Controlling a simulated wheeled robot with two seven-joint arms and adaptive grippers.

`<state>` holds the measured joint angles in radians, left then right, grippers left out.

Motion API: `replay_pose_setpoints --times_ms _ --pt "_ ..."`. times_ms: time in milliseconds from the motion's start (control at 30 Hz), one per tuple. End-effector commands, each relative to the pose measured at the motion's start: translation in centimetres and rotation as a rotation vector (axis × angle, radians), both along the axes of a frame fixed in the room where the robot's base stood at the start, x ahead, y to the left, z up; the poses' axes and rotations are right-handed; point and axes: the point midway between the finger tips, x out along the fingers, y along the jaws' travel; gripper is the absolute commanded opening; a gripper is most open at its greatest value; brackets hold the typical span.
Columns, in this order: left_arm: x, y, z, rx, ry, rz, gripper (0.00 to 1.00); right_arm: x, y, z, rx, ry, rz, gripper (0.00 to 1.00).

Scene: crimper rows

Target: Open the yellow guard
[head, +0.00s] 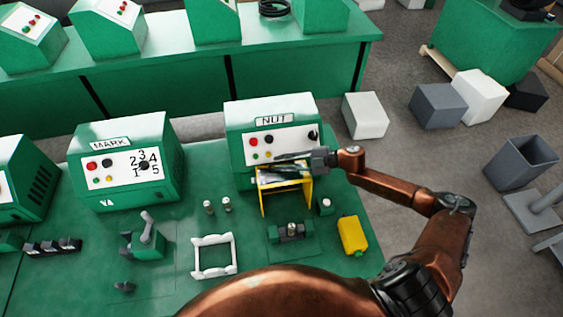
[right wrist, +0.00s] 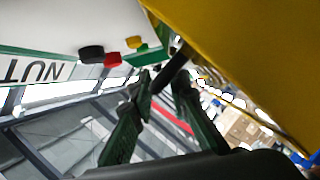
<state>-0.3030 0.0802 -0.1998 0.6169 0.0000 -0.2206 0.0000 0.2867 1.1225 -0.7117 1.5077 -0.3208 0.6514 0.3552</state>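The yellow guard (head: 264,203) is a frame at the front of the green NUT machine (head: 243,119), above the work spot in front of it. In the right wrist view a broad yellow face of the guard (right wrist: 250,60) fills the upper right. My right gripper (head: 276,161) reaches in from the right at the guard's top. In the right wrist view its fingers (right wrist: 163,92) are close together with a dark bar (right wrist: 174,68) between them, which looks like the guard's handle. They appear shut on it; exact contact is hard to see. My left gripper is not in view.
A yellow box (head: 352,235) and a small white-topped button (head: 326,206) stand right of the guard. The MARK machine (head: 120,158) stands farther left. Grey floor lies beyond the bench's right edge.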

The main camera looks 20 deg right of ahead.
Motion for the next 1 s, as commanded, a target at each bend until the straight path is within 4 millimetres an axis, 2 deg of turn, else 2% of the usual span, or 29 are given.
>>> replay_pose_setpoints --times_ms 300,567,1000 --pt "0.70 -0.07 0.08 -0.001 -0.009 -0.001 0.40 0.19 0.32 -0.13 0.000 0.000 0.000 0.16" --pt "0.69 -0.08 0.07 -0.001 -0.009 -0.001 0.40 0.18 0.29 -0.13 0.000 0.000 0.000 0.00" --pt "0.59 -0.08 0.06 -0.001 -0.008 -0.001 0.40 0.16 0.28 -0.14 0.000 0.000 0.000 0.00"
